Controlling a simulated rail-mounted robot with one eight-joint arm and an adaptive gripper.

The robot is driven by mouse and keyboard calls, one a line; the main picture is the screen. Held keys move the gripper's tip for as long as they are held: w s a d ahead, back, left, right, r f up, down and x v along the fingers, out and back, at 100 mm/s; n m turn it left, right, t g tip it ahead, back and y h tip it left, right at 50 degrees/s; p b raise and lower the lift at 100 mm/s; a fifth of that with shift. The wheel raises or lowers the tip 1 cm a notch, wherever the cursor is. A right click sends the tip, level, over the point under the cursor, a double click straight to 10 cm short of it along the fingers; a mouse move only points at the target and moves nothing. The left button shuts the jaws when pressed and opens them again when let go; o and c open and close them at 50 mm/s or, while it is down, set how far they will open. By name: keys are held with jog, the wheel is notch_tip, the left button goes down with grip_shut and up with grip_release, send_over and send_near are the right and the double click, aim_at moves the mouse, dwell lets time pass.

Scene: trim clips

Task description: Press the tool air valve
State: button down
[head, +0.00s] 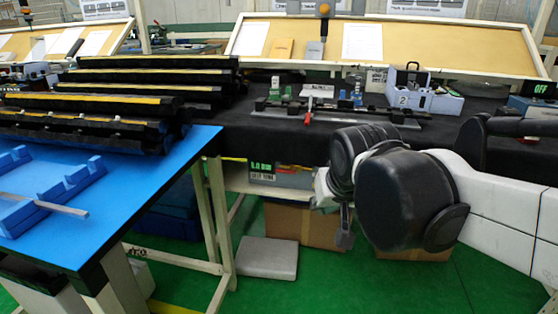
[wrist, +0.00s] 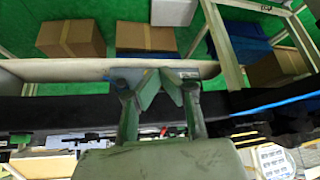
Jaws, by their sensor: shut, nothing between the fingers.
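I cannot pick out the tool air valve for certain in either view. A box with a black sign reading OFF in green (head: 541,88) stands at the far right of the dark bench in the head view, partly cut off by the picture edge; I cannot tell whether it belongs to the valve. My gripper (head: 345,238) hangs low in front of the dark bench, well left of and below that box. In the wrist view my gripper (wrist: 162,88) has its fingers drawn together with nothing held.
A blue table (head: 130,215) stands at the left with a blue holder on it. The dark bench (head: 255,140) carries black trim strips, a fixture rail (head: 340,113) and a grey-white caddy (head: 425,98). Cardboard boxes (head: 290,222) sit under it.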

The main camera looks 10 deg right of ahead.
jog(key=w+r+m+p, duration=0.1)
jog(key=w+r+p, duration=0.15)
jog(key=w, duration=0.95)
jog(key=m+h+p, duration=0.2)
jog(key=m+p, duration=0.1)
jog(key=p, duration=0.1)
send_over(282, 171)
jog(key=s+a, duration=0.2)
jog(key=s, duration=0.3)
notch_tip(282, 171, down, 7)
jog(key=shift+a+g, duration=0.1)
jog(key=shift+g, duration=0.2)
jog(key=b+x, duration=0.3)
jog(key=x, duration=0.7)
